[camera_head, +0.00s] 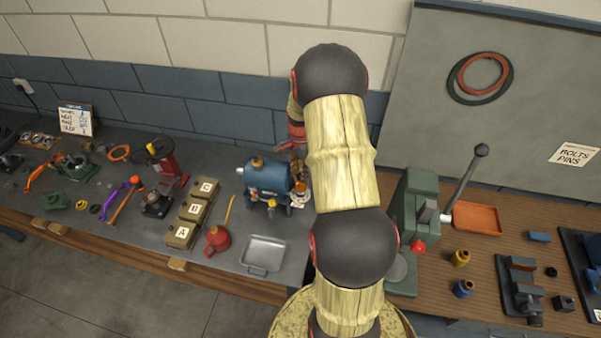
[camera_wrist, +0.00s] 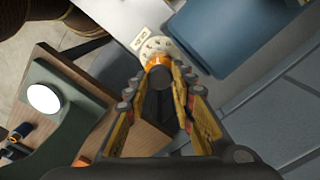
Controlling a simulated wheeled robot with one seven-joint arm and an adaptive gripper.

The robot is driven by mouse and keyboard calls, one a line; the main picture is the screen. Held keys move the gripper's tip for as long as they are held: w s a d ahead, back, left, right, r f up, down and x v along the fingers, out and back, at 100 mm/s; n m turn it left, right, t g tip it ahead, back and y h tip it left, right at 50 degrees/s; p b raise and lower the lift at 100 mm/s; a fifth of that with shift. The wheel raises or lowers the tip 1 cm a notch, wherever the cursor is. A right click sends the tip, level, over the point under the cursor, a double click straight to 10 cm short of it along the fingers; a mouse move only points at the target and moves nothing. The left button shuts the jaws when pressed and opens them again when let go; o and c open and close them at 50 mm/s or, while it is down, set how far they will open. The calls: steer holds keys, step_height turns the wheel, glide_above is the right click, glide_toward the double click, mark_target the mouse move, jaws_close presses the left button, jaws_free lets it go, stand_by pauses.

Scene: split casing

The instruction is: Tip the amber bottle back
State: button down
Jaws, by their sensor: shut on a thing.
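The amber bottle (camera_wrist: 158,60) shows in the wrist view as an orange body with a dark cap, between the fingers of my gripper (camera_wrist: 164,72). The fingers are shut on it from both sides. Beyond it is a pale round dial-like piece (camera_wrist: 153,46) with markings; I cannot tell whether the bottle touches it. In the head view the bottle is a small amber patch (camera_head: 301,186) just right of the blue tank (camera_head: 268,178), mostly hidden by my gripper and arm. Its exact tilt is hard to tell.
A green press (camera_head: 412,225) with a lever stands close on the right. An orange tray (camera_head: 477,219) is beyond it.

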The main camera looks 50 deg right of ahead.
steer(key=shift+d+r, duration=0.1)
steer(key=shift+w+d+r+g+y+p, duration=0.2)
steer(key=shift+w+d+y+p, duration=0.1)
steer(key=shift+d+y, duration=0.1)
steer(key=shift+w+d+r+g+y+p, duration=0.15)
steer(key=shift+d+g+y+p, duration=0.1)
steer(key=shift+d+y, duration=0.15)
steer(key=w+d+f+y+b, duration=0.1)
steer(key=w+d+f+b, duration=0.2)
steer(key=d, duration=0.5)
steer(key=shift+w+d+f, duration=0.15)
steer(key=shift+w, duration=0.45)
steer(key=c, duration=2.3)
jaws_free()
steer(key=shift+s+a+r+g, duration=0.15)
steer(key=shift+a+r+g, duration=0.1)
steer(key=shift+a+g, duration=0.1)
steer(key=o, duration=0.8)
steer(key=shift+w+d+r, duration=0.2)
steer(key=shift+d+r, duration=0.1)
steer(key=shift+r, duration=0.05)
